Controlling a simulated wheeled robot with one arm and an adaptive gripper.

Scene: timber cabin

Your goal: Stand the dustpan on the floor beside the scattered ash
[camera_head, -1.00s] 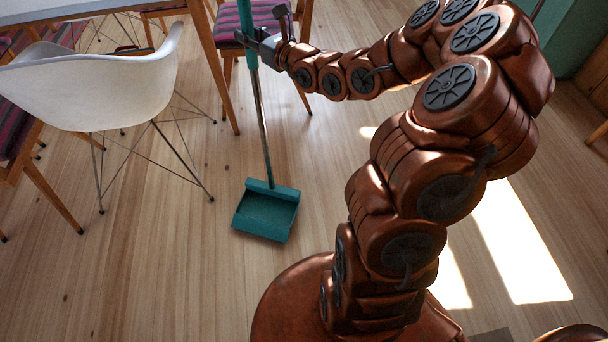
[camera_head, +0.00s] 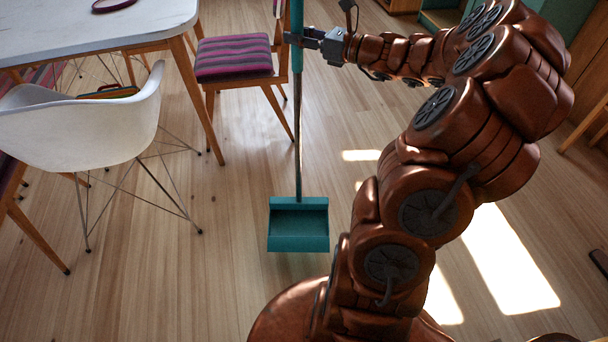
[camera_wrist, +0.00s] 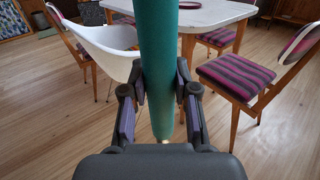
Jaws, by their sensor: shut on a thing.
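The teal dustpan (camera_head: 298,226) hangs at the lower end of a long upright handle in the head view, its open side facing me. I cannot tell whether it touches the floor or is just above it. My gripper (camera_head: 298,42) is shut on the teal upper part of the handle. In the wrist view the teal handle (camera_wrist: 159,60) stands between the two fingers of my gripper (camera_wrist: 160,100). I cannot make out any scattered ash in these views.
A white shell chair (camera_head: 85,125) with wire legs stands at the left by a white-topped table (camera_head: 110,40). A striped chair (camera_head: 232,58) stands just behind the handle. Bare plank floor (camera_head: 190,270) lies around the dustpan, with sunlit patches to the right.

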